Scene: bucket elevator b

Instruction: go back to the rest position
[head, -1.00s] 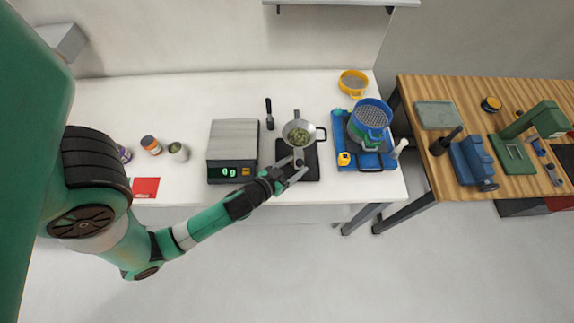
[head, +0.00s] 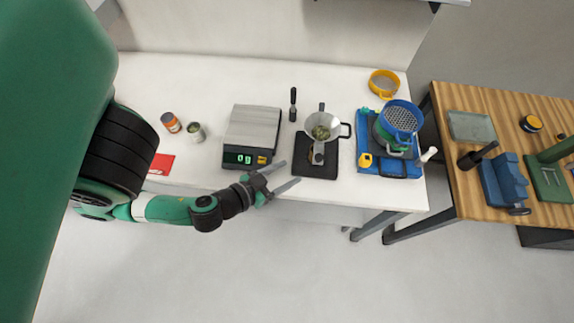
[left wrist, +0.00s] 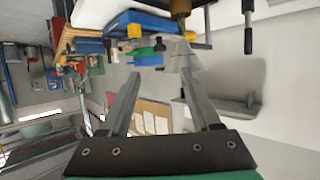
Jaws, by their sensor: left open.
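My left gripper (head: 283,179) is open and empty, over the front edge of the white table in the head view. Its two fingers also show in the left wrist view (left wrist: 160,95), with nothing between them. A scale (head: 251,137) with a green display reading zero grams lies to the upper left of the gripper. The right gripper is not in view.
A blue tray (head: 391,166) with a blue sieve (head: 401,119) stands at the table's right end. Two small jars (head: 196,132) and a red card (head: 161,164) lie at the left. A wooden bench (head: 440,158) with a blue vise (head: 504,184) stands at right. The floor in front is clear.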

